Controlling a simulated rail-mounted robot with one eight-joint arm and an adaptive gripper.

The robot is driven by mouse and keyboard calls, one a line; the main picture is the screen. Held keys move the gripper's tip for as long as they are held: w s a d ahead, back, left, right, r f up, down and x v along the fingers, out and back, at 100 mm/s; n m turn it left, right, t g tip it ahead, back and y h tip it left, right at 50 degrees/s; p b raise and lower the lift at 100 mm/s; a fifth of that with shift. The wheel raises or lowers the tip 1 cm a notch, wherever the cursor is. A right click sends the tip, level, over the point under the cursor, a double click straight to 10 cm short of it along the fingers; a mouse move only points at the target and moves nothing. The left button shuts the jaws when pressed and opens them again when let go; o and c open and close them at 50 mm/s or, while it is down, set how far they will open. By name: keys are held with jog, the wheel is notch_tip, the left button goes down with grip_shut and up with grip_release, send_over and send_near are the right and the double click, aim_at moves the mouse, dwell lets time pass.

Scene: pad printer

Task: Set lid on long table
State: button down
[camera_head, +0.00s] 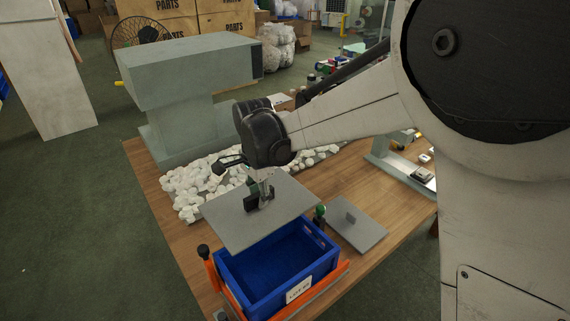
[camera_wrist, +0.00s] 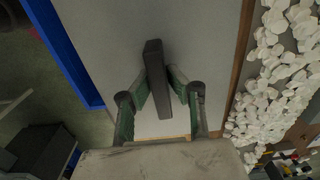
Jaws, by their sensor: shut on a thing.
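My gripper (camera_head: 259,195) is shut on the dark upright handle of a flat grey lid (camera_head: 236,223). The lid seems held level above the table, between the blue crate and the white pieces, and covers part of both. In the wrist view the two green-sided fingers (camera_wrist: 160,98) flank the handle, and the grey lid plate (camera_wrist: 118,45) fills the middle. The long wooden table (camera_head: 366,186) lies underneath. A second grey plate with a small raised handle (camera_head: 357,232) lies on the table right of the crate.
An open blue crate (camera_head: 306,283) stands at the table's front in an orange-railed holder (camera_head: 338,276). White pieces (camera_head: 187,190) lie in a heap behind the held lid. A large grey-green machine (camera_head: 184,75) stands at the back left. Bare wood shows at the right and left front.

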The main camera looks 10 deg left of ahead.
jog(key=w+a+f+b, duration=0.2)
jog(key=w+a+f, duration=0.5)
jog(key=w, duration=0.3)
jog(key=shift+w+f+b, duration=0.15)
jog(key=shift+f+b, duration=0.2)
jog(key=shift+f, duration=0.15)
jog(key=shift+f+b, duration=0.15)
jog(key=shift+b, duration=0.15)
jog(key=shift+f+b, duration=3)
jog(key=shift+f, duration=1.4)
jog(key=shift+f+b, duration=1)
jog(key=shift+f, duration=0.45)
jog(key=c, duration=1.6)
grip_release()
jog(key=shift+r, duration=0.1)
jog(key=shift+r+p, duration=1.6)
jog(key=shift+r, duration=2.05)
jog(key=shift+r, duration=0.1)
jog(key=shift+r+p, duration=0.85)
jog(key=shift+r, duration=1.05)
